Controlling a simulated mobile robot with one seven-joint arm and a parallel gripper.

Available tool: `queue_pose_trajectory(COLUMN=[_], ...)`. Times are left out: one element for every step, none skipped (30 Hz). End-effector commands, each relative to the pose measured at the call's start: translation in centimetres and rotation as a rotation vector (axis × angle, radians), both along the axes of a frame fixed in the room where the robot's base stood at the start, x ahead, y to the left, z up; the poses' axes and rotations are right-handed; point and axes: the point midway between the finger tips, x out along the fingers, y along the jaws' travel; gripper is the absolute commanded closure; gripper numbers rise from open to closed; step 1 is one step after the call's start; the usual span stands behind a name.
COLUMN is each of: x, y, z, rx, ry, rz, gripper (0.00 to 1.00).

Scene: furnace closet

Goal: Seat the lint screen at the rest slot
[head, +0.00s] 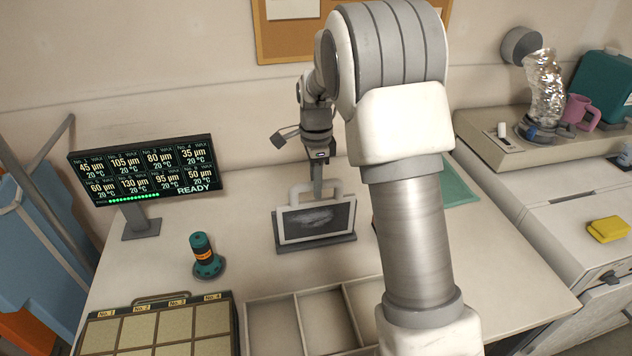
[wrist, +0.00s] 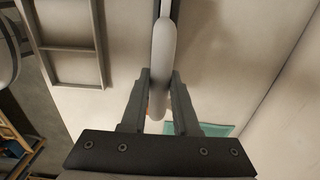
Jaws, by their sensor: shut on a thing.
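The lint screen (head: 316,220) is a pale-framed dark mesh panel with a grey smudge and a light loop handle on top. It stands near upright at a dark, low slotted base (head: 315,246) on the table. Its lower edge meets the base in the picture; I cannot tell how deep it sits. My gripper (head: 318,190) is above the screen, pointing down, shut on its handle. In the wrist view the white handle (wrist: 163,60) lies between both fingers of my gripper (wrist: 159,78). The slot itself is hidden.
A display (head: 148,167) stands at left, with a teal-based cylinder (head: 204,255) nearer. A numbered tray (head: 165,325) and a divided tray (head: 297,300) lie in front. A green mat (head: 459,185) is at right, partly behind my arm. Clear table lies left of the base.

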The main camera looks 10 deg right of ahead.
Motion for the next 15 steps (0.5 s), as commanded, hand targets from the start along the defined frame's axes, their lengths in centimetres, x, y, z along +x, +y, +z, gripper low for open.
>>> queue_pose_trajectory(x=[0.0,0.0,0.0,0.0,0.0,0.0,0.0,0.0,0.0,0.0,0.0,0.0,0.0,0.0,0.0], y=[0.0,0.0,0.0,0.0,0.0,0.0,0.0,0.0,0.0,0.0,0.0,0.0,0.0,0.0,0.0], z=[-0.2,-0.3,-0.4,-0.5,-0.5,-0.6,-0.7,-0.8,-0.9,-1.0,-1.0,-1.1,-1.2,-1.3,-1.4], rx=[0.000,0.000,0.000,0.000,0.000,0.000,0.000,0.000,0.000,0.000,0.000,0.000,0.000,0.000,0.000], ry=[0.000,0.000,0.000,0.000,0.000,0.000,0.000,0.000,-0.001,-0.001,-0.001,-0.001,0.000,-0.001,0.000], rz=[0.000,0.000,0.000,0.000,0.000,0.000,0.000,0.000,0.000,0.000,0.000,0.000,0.000,0.000,0.000], gripper=[1.00,1.00,1.00,1.00,1.00,1.00,1.00,1.00,1.00,1.00,1.00,1.00,1.00,1.00,1.00])
